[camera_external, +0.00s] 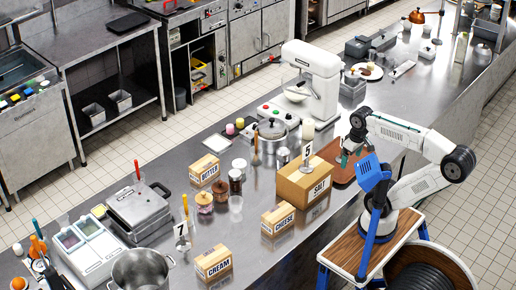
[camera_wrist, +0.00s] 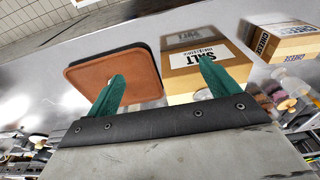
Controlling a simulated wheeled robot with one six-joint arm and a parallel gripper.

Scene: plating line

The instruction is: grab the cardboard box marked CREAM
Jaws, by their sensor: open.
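The cardboard box marked CREAM (camera_external: 213,263) stands on the steel counter at the front, near the counter edge, with its label facing the camera. It does not show in the wrist view. My gripper (camera_external: 345,158) is over the counter further back and right, near the brown board, well apart from the CREAM box. In the wrist view my gripper (camera_wrist: 160,88) has its two green fingers spread, with nothing between them. The SALT box (camera_wrist: 205,70) and the brown board (camera_wrist: 115,78) lie beyond the fingers.
A CHEESE box (camera_external: 278,218) and the larger SALT box (camera_external: 305,186) stand between my gripper and the CREAM box. A BUTTER box (camera_external: 204,169) is further back. A steel pot (camera_external: 140,270) and a number 7 stand (camera_external: 182,236) are near the CREAM box.

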